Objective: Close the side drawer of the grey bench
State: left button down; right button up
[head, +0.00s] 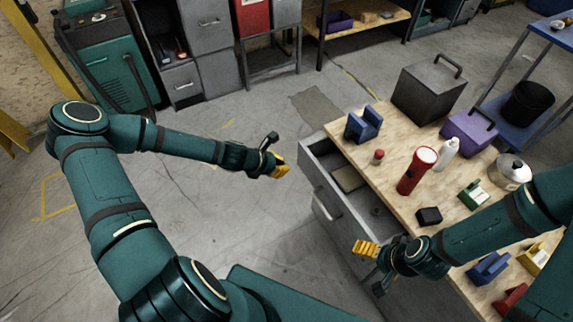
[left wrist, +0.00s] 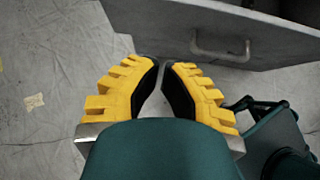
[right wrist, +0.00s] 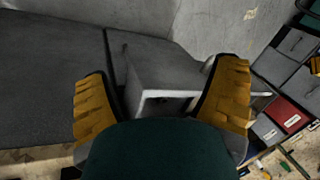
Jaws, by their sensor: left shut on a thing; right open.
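The side drawer (head: 326,190) of the bench stands open, pulled out to the left. A flat olive-brown item (head: 348,178) and a small round item lie inside. In the left wrist view its grey front with a bar handle (left wrist: 222,55) is beyond the fingertips, apart from them. My left gripper (head: 282,168) is left of the drawer's far end; its fingers are closed together, with no object visible between them. My right gripper (head: 362,249) is beside the drawer's near side, fingers apart. In the right wrist view the grey drawer (right wrist: 165,80) shows beyond and between the open fingers (right wrist: 165,100).
A blue shelf stands at right. Open floor (head: 230,200) lies left of the drawer.

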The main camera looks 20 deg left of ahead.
aim_at(312, 165)
pick_arm(q)
jog(key=x, duration=0.3)
jog(key=b+x, duration=0.1)
jog(key=x, duration=0.2)
jog(key=w+r+b+x, duration=0.1)
jog(key=x, duration=0.3)
jog(key=shift+d, duration=0.4)
jog(key=shift+w+d+r, duration=0.1)
jog(key=shift+w+d, duration=0.3)
jog(key=shift+w, duration=0.2)
pick_arm(e)
jog(key=shift+w+f, duration=0.2)
jog(key=shift+f, duration=0.5)
jog(key=shift+w+f, duration=0.15)
jog(key=shift+f, duration=0.55)
pick_arm(q)
jog(key=shift+w+d, duration=0.1)
pick_arm(e)
jog(key=shift+d+r, duration=0.1)
